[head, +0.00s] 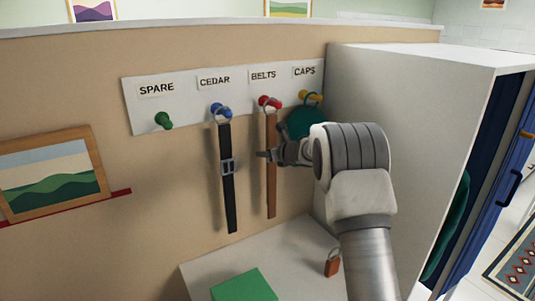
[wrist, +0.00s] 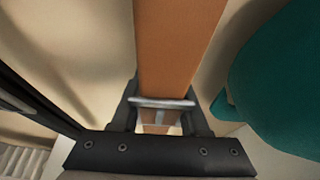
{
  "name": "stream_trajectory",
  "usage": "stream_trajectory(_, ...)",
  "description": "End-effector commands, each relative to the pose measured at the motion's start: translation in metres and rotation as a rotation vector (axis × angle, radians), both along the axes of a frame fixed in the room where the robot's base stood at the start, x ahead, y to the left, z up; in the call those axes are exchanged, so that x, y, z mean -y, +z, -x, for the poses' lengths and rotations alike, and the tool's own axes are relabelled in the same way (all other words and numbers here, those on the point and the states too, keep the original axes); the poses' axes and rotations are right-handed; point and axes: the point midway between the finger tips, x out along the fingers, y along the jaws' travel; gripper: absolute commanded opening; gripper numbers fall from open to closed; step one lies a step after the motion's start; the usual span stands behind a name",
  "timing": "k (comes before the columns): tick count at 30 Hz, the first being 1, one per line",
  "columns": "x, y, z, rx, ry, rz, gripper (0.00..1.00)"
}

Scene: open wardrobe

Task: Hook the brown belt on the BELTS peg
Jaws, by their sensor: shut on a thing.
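The brown belt (head: 271,195) hangs straight down below the red BELTS peg (head: 268,101). A metal ring at its top shows at the peg and appears to be around it; the exact contact is too small to tell. My gripper (head: 268,155) is at the belt's middle, reaching in from the right, and is shut on it. In the wrist view the belt (wrist: 178,45) runs between the fingers (wrist: 162,118), with a metal buckle bar (wrist: 162,103) across it. The belt's lower part is largely hidden there.
A black belt (head: 228,185) hangs from the blue CEDAR peg (head: 221,110). A teal cap (head: 302,122) hangs from the yellow CAPS peg (head: 311,97), close to my gripper. The green SPARE peg (head: 163,121) is bare. A white cabinet side (head: 385,100) stands right.

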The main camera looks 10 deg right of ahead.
Motion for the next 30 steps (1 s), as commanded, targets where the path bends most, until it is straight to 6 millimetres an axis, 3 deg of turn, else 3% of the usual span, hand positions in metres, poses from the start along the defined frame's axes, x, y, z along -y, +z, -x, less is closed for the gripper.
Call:
stream_trajectory(12, -0.0002, 0.0011, -0.0001, 0.001, 0.0, 0.0, 0.0)
stream_trajectory(13, -0.0002, 0.0011, -0.0001, 0.001, 0.0, 0.0, 0.48)
stream_trajectory(18, -0.0002, 0.001, 0.0, 0.001, 0.0, 0.0, 0.79)
stream_trajectory(30, 0.0015, 0.002, 0.0035, 0.001, 0.0, 0.0, 0.8)
